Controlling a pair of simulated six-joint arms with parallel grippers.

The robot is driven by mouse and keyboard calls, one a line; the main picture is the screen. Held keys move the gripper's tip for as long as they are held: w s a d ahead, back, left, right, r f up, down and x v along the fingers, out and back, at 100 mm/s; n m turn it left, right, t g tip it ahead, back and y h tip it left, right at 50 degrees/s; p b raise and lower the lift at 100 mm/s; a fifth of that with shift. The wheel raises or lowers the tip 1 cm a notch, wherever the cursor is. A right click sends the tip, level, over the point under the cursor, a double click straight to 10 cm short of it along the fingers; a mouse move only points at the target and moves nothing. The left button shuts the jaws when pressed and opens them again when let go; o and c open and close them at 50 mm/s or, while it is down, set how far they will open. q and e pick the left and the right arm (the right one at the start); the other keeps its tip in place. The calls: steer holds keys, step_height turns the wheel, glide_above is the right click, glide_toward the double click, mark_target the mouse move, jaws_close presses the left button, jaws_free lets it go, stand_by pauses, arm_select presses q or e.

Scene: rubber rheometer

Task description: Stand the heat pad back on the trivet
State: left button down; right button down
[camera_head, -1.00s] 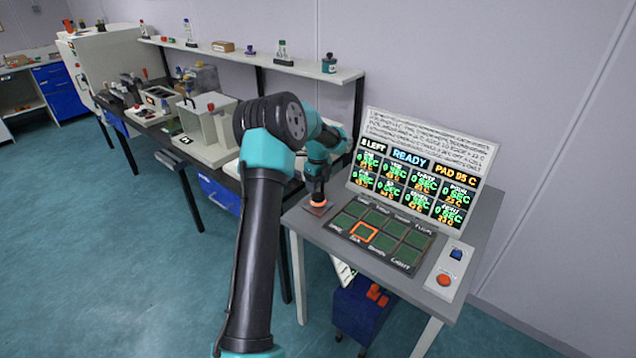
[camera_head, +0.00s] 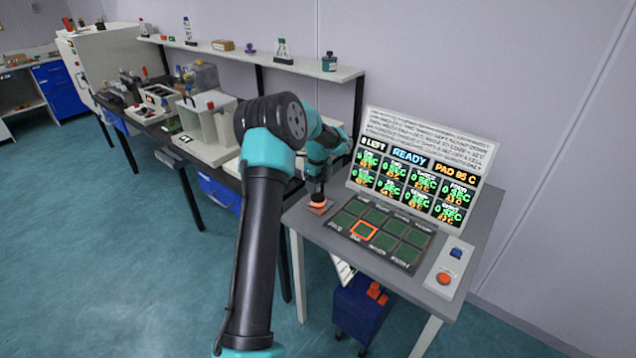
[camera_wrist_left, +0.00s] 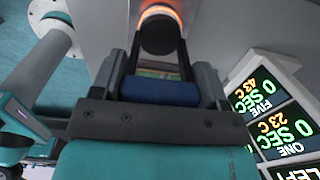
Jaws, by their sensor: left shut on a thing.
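My left gripper (camera_head: 317,187) points down over the near left corner of the grey table, shut on the heat pad. In the left wrist view, the gripper (camera_wrist_left: 160,88) has its fingers on both sides of the pad's blue handle (camera_wrist_left: 160,92). The heat pad (camera_wrist_left: 160,30) shows there as a dark round end with a glowing orange rim. In the head view, the pad's orange face (camera_head: 318,205) is low over the small square trivet (camera_head: 327,210). I cannot tell whether they touch. My right gripper is not in view.
To the right lies a dark board of green cells (camera_head: 382,237), one outlined in orange. Behind it stands a slanted display (camera_head: 420,170) reading READY and PAD 95 C. A panel with a red button (camera_head: 444,278) sits at the right edge.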

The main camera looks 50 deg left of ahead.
arm_select(q)
steer(key=shift+f, duration=0.2)
stand_by(0.5)
steer(key=shift+c, duration=0.2)
jaws_free()
steer(key=shift+f, duration=0.1)
step_height(320, 180, up, 18)
steer(key=shift+f, duration=0.2)
stand_by(1.0)
